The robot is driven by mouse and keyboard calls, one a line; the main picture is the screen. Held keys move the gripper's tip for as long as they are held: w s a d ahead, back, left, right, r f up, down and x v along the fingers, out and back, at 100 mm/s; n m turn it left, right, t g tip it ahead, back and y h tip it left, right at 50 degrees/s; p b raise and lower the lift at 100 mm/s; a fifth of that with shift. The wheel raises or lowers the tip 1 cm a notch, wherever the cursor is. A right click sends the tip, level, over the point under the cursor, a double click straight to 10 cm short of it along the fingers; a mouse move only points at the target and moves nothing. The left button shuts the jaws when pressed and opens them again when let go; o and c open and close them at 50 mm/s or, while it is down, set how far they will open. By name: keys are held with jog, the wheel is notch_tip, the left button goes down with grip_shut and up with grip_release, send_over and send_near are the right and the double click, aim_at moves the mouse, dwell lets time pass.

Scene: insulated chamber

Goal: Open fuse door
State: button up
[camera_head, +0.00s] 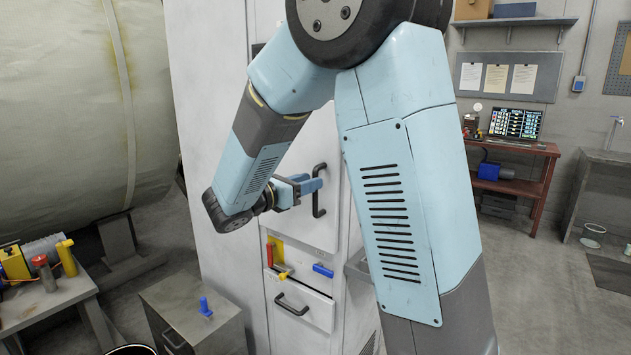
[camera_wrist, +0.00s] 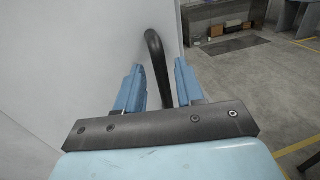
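The fuse door (camera_head: 298,212) is a pale panel on the tall white cabinet, with a black vertical bar handle (camera_head: 319,190). It appears shut. My gripper (camera_head: 312,186) is at the handle, its blue fingers pointing toward it. In the wrist view, my gripper (camera_wrist: 158,88) has its two blue fingers apart, with the black handle (camera_wrist: 157,65) between them. Gaps show on both sides of the handle, so the fingers do not seem to grip it. My arm hides part of the cabinet.
Below the door are a red lever (camera_head: 268,254), a yellow lever (camera_head: 284,274), a blue handle (camera_head: 323,270) and a drawer (camera_head: 303,305). A low grey cabinet (camera_head: 190,300) and a cluttered bench (camera_head: 45,300) stand at left. Open floor (camera_head: 535,270) lies at right.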

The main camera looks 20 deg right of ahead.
jog(key=shift+x, duration=1.5)
jog(key=shift+c, duration=0.4)
grip_shut()
